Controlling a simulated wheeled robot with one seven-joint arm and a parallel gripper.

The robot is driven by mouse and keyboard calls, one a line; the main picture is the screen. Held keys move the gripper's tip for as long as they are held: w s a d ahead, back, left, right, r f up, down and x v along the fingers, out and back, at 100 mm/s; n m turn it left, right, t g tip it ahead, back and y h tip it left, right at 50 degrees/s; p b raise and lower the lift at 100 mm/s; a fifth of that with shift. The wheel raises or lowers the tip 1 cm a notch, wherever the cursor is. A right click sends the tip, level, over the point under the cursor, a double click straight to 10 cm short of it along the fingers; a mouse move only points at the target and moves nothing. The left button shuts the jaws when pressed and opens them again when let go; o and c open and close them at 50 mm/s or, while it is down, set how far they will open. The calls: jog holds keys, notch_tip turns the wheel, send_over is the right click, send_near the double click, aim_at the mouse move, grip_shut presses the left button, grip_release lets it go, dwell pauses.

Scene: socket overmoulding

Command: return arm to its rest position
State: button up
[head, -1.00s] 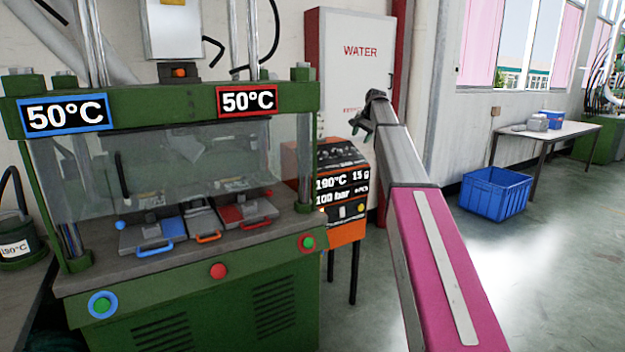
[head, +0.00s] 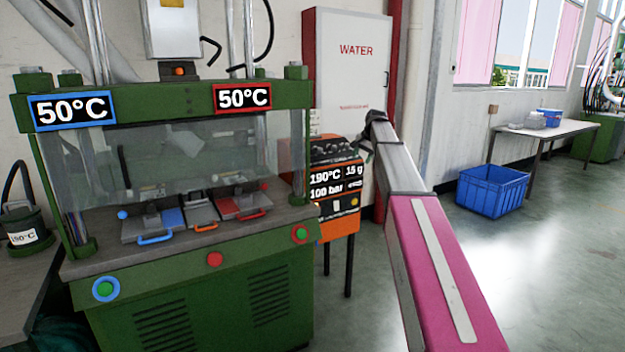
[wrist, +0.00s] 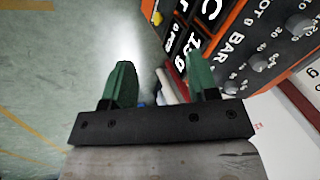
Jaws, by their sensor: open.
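My arm (head: 440,265) stretches forward over the floor on the right half of the head view, with a pink link and a grey link. Its far end is in front of the orange control unit (head: 343,203) and the white WATER cabinet (head: 352,60). In the wrist view, my gripper (wrist: 160,85) shows two green fingers well apart with nothing held between them. The orange unit (wrist: 262,45) with its knobs and displays lies close past the right finger. In the head view the fingers are small and partly hidden by the arm.
A green press (head: 190,250) with two 50°C signs and a clear guard stands at left. Blue and red moulds (head: 160,222) lie on its bed. A blue crate (head: 492,190) and a table (head: 570,130) stand at right. The floor between is clear.

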jog(key=s+a+f+n+g+h, duration=0.2)
jog(key=s+f+n+g, duration=0.15)
jog(key=s+f, duration=2.75)
jog(key=s+f+n, duration=0.3)
jog(key=s+f, duration=0.5)
jog(key=s, duration=0.5)
jog(key=shift+s, duration=0.2)
